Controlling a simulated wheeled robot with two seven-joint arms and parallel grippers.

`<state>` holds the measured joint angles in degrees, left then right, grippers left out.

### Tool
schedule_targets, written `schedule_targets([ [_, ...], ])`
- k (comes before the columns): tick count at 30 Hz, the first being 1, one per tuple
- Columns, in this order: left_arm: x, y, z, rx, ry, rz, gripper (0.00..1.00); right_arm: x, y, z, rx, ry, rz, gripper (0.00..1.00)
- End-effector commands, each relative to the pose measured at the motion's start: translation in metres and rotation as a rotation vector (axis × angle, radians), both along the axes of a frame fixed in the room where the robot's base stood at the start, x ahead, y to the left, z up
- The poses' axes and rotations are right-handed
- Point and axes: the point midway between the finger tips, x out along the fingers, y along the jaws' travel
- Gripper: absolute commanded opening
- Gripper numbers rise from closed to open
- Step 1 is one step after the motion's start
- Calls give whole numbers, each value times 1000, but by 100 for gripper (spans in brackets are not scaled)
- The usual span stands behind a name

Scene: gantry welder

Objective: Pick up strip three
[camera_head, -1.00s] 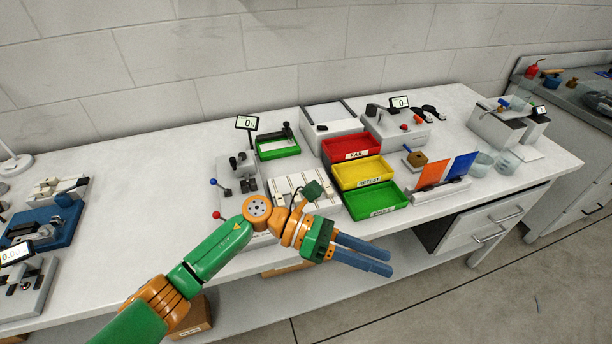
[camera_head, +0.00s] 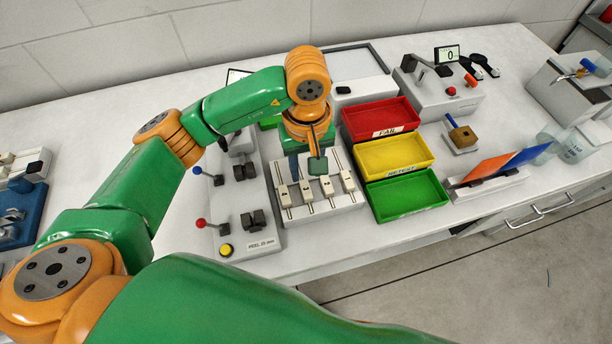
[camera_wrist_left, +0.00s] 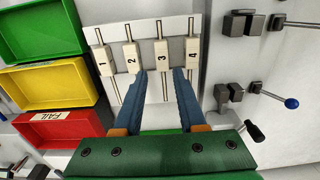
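Strip three (camera_head: 306,190) is a cream block on a thin metal strip, marked 3 in the wrist view (camera_wrist_left: 162,52). It lies on a pale holder (camera_head: 325,208) in a row with strips one, two and four. My left gripper (camera_head: 304,172) points down over the holder. In the wrist view its blue fingers (camera_wrist_left: 160,76) are open, with a gap between them. The fingertips are near the lower end of block three, one on each side of its line, and no contact shows. My right gripper is not in view.
Red (camera_head: 381,120), yellow (camera_head: 395,157) and green (camera_head: 407,195) bins stand right of the holder. A peel fixture (camera_head: 240,220) with levers and knobs stands close on its left. A blue and orange panel rack (camera_head: 488,183) is farther right. Bare table lies in front.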

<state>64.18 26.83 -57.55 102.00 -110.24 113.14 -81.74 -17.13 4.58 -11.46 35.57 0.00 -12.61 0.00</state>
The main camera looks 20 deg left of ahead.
Motion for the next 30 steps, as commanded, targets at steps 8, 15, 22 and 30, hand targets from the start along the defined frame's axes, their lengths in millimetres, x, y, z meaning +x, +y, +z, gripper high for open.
schedule_targets([
  [8,-7,-1,-44,-3,6,2,40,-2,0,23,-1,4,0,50],
  [15,-6,-1,-49,-3,1,1,37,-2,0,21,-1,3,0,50],
  [22,-6,-1,-49,-4,2,2,0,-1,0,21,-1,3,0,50],
  [30,-6,-1,-47,-4,2,2,0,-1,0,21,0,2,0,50],
])
